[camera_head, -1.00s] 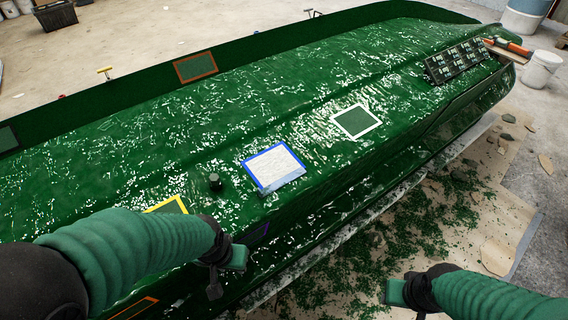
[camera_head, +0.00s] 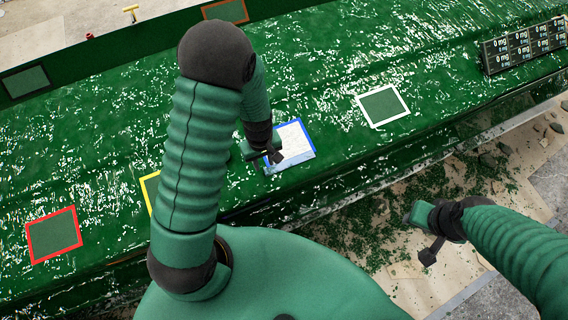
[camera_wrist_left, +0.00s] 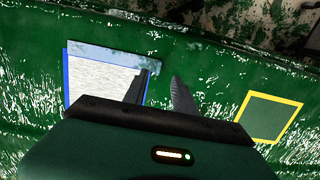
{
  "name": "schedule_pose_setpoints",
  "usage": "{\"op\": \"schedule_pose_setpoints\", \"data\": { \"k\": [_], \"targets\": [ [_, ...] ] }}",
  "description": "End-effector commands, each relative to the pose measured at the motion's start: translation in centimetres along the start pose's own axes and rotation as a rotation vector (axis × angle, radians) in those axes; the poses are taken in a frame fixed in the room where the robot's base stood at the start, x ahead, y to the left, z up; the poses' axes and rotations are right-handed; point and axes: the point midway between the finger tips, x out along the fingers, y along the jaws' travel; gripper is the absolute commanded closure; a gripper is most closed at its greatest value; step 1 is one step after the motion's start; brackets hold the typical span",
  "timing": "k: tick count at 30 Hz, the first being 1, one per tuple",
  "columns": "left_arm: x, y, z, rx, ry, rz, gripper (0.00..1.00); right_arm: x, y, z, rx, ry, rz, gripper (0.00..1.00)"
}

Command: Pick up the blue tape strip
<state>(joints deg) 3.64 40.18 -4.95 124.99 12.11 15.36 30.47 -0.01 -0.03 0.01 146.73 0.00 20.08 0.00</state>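Blue tape (camera_head: 298,122) edges a white patch (camera_head: 293,138) on the green hull. In the left wrist view the blue tape (camera_wrist_left: 66,82) runs down the patch's left side, and a pale blue-grey band (camera_wrist_left: 112,58) lies along its far side. My left gripper (camera_head: 264,157) is over the near left corner of the patch and hides part of it. In the wrist view its two fingers (camera_wrist_left: 161,80) are apart with nothing seen between them; one overlaps the patch's right side. Contact cannot be told. My right gripper (camera_head: 424,232) is away from the hull patch, over the debris-strewn floor; its fingers are unclear.
Other taped squares lie on the hull: white (camera_head: 382,105), red (camera_head: 53,235) and yellow (camera_head: 149,190), partly behind my arm. A display panel (camera_head: 522,46) stands at the far right. The hull's near edge drops to a littered floor (camera_head: 400,275).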

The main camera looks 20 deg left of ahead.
Motion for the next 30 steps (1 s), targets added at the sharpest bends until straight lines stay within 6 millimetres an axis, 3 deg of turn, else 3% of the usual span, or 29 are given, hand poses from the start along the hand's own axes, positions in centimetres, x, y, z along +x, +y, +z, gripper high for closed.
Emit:
{"op": "schedule_pose_setpoints", "data": {
  "k": [12, 19, 27, 30],
  "targets": [
    [5.4, -0.2, 0.0, 0.001, 0.0, 0.001, 0.67, -1.6, 0.0, -0.4, 0.0, 0.001, 0.0, 0.64],
    [5.9, -0.1, -0.1, 0.001, 0.002, 0.002, 0.67, -1.6, 0.0, -0.4, 0.0, 0.001, 0.0, 0.64],
    [5.8, -0.1, -0.1, 0.002, 0.002, 0.002, 1.0, -1.6, 0.0, -0.4, 0.0, 0.001, 0.0, 0.64],
    [5.8, -0.1, -0.1, 0.002, 0.002, 0.002, 1.0, -1.6, 0.0, -0.4, 0.0, 0.001, 0.0, 0.64]
  ]
}}
